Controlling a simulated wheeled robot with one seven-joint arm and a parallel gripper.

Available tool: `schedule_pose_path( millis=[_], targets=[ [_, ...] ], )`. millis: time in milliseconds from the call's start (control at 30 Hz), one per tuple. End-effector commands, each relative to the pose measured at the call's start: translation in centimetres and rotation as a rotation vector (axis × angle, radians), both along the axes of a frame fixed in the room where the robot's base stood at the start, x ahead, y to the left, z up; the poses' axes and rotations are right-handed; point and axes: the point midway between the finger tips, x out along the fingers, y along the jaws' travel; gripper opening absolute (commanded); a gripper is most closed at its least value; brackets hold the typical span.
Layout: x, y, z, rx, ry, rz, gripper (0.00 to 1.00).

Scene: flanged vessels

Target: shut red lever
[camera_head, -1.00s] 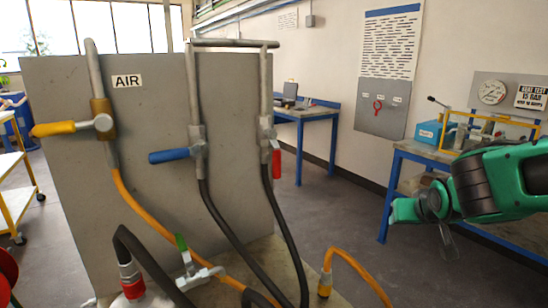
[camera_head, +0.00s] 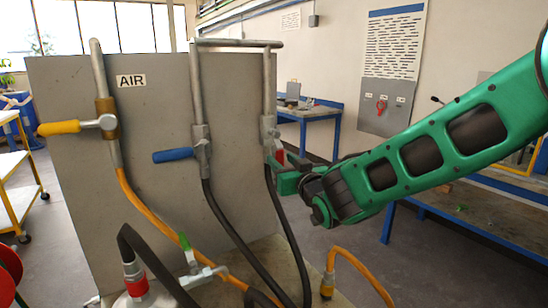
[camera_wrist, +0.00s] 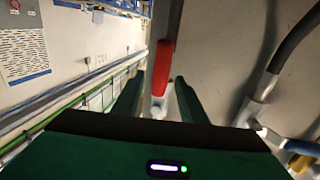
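The red lever (camera_head: 280,155) is on the valve of the right-hand pipe on the grey panel. It hangs down beside the pipe, in line with it, and is partly hidden by my gripper. My gripper (camera_head: 283,178) is at the lever from the right. In the wrist view the red lever (camera_wrist: 163,65) lies between the two fingertips of my gripper (camera_wrist: 158,88). The fingers are open, with a gap showing on the lever's left side. I cannot tell whether the right finger touches it.
A blue lever (camera_head: 173,155) on the middle pipe and a yellow lever (camera_head: 59,127) on the left pipe stick out leftward. Black hose (camera_head: 226,220) hangs close to my gripper. A green-handled valve (camera_head: 185,243) is below. A blue workbench (camera_head: 465,215) stands at right.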

Motion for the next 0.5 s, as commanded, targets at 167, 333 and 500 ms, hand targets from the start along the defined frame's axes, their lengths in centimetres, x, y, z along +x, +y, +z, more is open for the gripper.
schedule_pose_path(
  millis=[167, 333, 500],
  targets=[
    [3.0, 1.2, -0.1, 0.0, 0.001, -0.002, 0.39],
    [4.9, 2.0, 0.0, -0.001, 0.001, -0.002, 0.39],
    [5.8, 2.3, 0.0, -0.001, 0.001, -0.002, 0.39]
  ],
)
